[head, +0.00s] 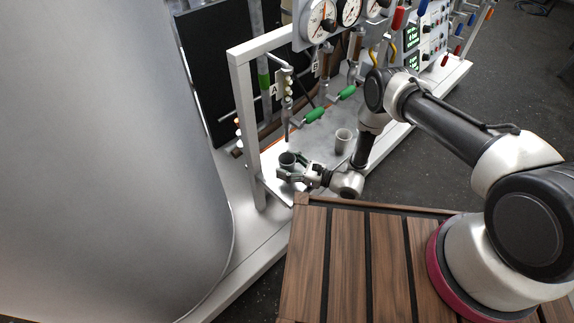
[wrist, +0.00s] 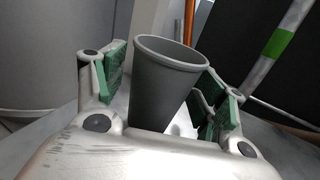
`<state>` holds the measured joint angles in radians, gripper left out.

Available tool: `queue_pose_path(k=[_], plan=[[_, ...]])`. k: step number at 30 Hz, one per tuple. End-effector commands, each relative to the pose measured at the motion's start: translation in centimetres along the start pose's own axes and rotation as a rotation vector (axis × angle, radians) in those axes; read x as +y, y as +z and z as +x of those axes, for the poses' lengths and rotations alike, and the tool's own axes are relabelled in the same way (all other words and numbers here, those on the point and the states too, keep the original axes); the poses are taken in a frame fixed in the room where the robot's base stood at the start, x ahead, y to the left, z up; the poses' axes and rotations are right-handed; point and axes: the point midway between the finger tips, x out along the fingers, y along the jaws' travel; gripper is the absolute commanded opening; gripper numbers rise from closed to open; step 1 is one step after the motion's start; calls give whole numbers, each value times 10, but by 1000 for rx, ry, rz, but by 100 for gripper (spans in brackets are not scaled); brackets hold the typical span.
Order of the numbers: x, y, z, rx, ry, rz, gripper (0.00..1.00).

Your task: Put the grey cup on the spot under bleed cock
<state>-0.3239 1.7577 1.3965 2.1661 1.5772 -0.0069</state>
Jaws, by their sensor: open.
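A dark grey cup (head: 287,160) stands upright on the pale shelf of the rig, at the left end below the valve labelled A (head: 274,90). In the wrist view the grey cup (wrist: 168,85) stands between the green finger pads of my gripper (wrist: 168,95). The fingers are open, with a gap showing on the left side; contact on the right cannot be told. My gripper (head: 290,170) is low at the shelf in the head view. The spot itself cannot be made out under the cup and gripper.
A large metal drum (head: 100,160) fills the left. A slatted wooden deck (head: 345,255) lies in front.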

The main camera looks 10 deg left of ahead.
Motion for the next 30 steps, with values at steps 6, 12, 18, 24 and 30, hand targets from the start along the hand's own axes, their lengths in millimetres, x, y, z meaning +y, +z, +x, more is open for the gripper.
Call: queue_pose_path(k=[6, 12, 18, 24, 30], plan=[[-2, 1, -26, 2, -5, 2, 71], [-2, 2, -72, 0, -6, 2, 71], [-1, 2, -107, 0, -3, 0, 71], [0, 2, -120, 0, -1, 0, 71], [0, 2, -120, 0, 0, 0, 71]])
